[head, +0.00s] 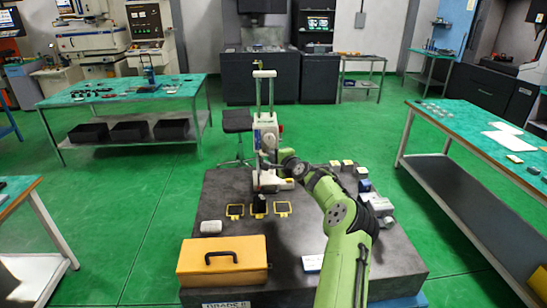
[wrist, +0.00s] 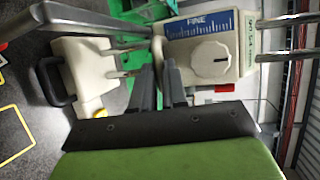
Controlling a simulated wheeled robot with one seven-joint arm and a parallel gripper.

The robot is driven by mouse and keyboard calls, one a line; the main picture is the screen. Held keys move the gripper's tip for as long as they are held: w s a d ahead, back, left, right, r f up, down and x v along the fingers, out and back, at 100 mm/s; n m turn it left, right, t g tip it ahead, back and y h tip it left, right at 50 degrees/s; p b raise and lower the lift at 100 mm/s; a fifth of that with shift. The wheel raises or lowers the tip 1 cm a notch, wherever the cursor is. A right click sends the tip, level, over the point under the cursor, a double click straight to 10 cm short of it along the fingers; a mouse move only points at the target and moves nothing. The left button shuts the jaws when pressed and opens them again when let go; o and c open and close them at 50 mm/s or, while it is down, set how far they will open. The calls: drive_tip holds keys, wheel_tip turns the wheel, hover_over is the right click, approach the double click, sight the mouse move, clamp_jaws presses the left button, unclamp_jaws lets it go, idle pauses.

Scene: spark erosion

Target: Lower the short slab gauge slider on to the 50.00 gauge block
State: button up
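The slab gauge (head: 265,135) stands upright on the dark stone table, with two bright columns and a white base (head: 268,182). Its white slider (wrist: 210,55) is on the columns above the base and carries a blue FINE scale and a round knob. The base shows at left in the wrist view (wrist: 85,70). My gripper (head: 284,157) is at the slider's right side; in the wrist view its dark fingers (wrist: 157,75) are close together at the slider's cream edge. Whether they grip it is unclear. A small dark block (head: 259,200), possibly the gauge block, is at the middle yellow frame.
Yellow frames (head: 235,211) lie in front of the gauge. An orange toolbox (head: 223,260) and a pale block (head: 211,227) are front left. Several small blocks (head: 347,165) and a grey metal device (head: 378,205) are to the right, near my arm.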

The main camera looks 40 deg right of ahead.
clamp_jaws()
wheel_tip(320, 180, down, 5)
drive_tip(key=b, duration=0.3)
drive_tip(key=shift+r, duration=0.1)
drive_tip(key=o, duration=0.6)
unclamp_jaws()
drive_tip(key=shift+c, duration=0.2)
drive_tip(key=shift+r, duration=0.1)
drive_tip(key=shift+s, duration=0.1)
